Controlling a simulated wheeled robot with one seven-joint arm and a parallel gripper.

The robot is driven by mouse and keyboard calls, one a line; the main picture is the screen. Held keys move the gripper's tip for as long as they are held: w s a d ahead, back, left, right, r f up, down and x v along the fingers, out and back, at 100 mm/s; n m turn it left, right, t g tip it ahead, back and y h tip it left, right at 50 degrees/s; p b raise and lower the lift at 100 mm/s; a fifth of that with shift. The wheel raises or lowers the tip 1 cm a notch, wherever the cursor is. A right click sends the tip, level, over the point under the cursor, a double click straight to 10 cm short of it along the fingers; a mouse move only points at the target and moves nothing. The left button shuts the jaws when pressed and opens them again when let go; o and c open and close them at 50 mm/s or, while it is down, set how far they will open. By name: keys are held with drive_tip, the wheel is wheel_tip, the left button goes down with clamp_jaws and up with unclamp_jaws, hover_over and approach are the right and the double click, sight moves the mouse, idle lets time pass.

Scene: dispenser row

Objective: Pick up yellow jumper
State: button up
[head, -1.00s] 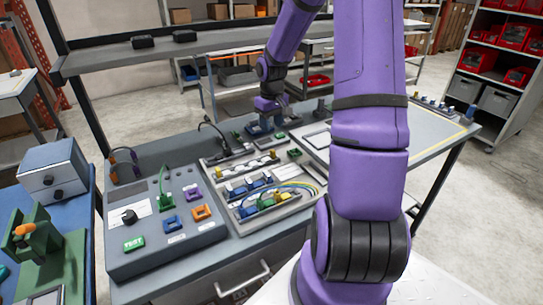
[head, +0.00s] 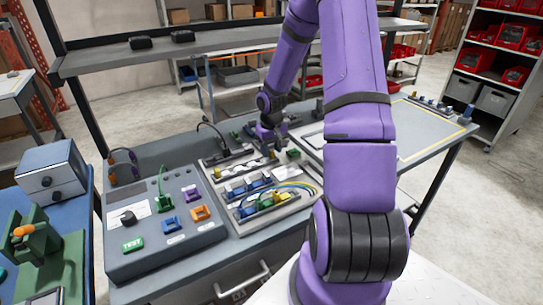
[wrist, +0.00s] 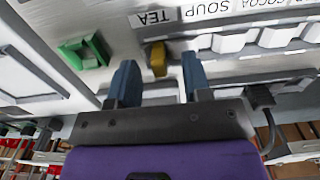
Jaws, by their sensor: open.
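The yellow jumper (wrist: 158,58) shows in the wrist view beside the TEA label, at the end of a row of white blocks. It sits in the gap between the blue fingertips of my gripper (wrist: 160,78), slightly beyond them. My gripper is open and nothing is held. I cannot tell whether either finger touches the jumper. In the head view my gripper (head: 272,143) is low over the far right end of the upper panel strip (head: 222,174), and it hides the jumper there.
A green block (wrist: 84,52) lies left of the fingers in the wrist view. In the head view, a wired strip (head: 270,207) with coloured parts lies nearer. A grey control box (head: 165,240) with a knob stands left. The bench's right part (head: 425,130) is largely clear.

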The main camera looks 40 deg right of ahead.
drive_tip(key=shift+f, duration=0.65)
clamp_jaws()
drive_tip(key=shift+r, duration=0.8)
wheel_tip(320, 180, up, 2)
drive_tip(key=shift+r, duration=0.1)
drive_tip(key=s+a, duration=0.2)
drive_tip(key=s, duration=0.3)
drive_tip(key=s+a+r, duration=0.1)
drive_tip(key=s+a, duration=0.1)
drive_tip(key=s, duration=0.3)
drive_tip(key=s+a, duration=0.2)
drive_tip(key=s, duration=0.2)
drive_tip(key=shift+s+r, duration=0.15)
drive_tip(key=shift+s, duration=0.25)
drive_tip(key=shift+r, duration=1.05)
